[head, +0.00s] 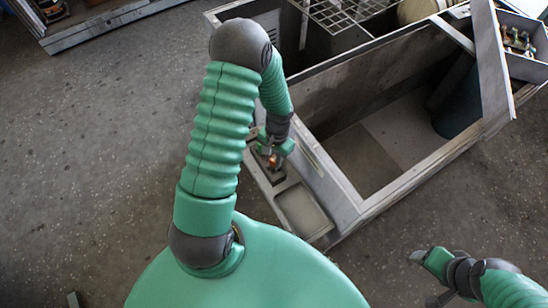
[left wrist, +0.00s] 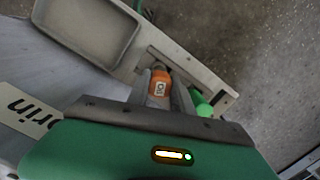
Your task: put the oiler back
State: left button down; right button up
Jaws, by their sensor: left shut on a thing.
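The oiler is a small orange bottle with a white OIL label (left wrist: 159,89). In the head view only a bit of its orange body (head: 272,161) shows below the gripper. My left gripper (head: 272,152) is shut on the oiler, with a finger on each side of it in the left wrist view (left wrist: 162,96). The oiler is over the small recessed holder (head: 262,181) on the housing's side ledge. I cannot tell whether its base touches the holder. My right gripper (head: 427,258) is at the lower right, away from the housing; its jaw opening is unclear.
A shallow empty tray (head: 303,212) sits beside the holder on the ledge. A bright green item (left wrist: 200,102) is close beside the gripper. Bare floor (head: 110,150) is at left.

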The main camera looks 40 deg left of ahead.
pick_arm(q)
jog(key=c, duration=0.6)
grip_release()
notch_tip(320, 180, up, 8)
jog(key=p, duration=0.7)
jog(key=shift+r, duration=0.1)
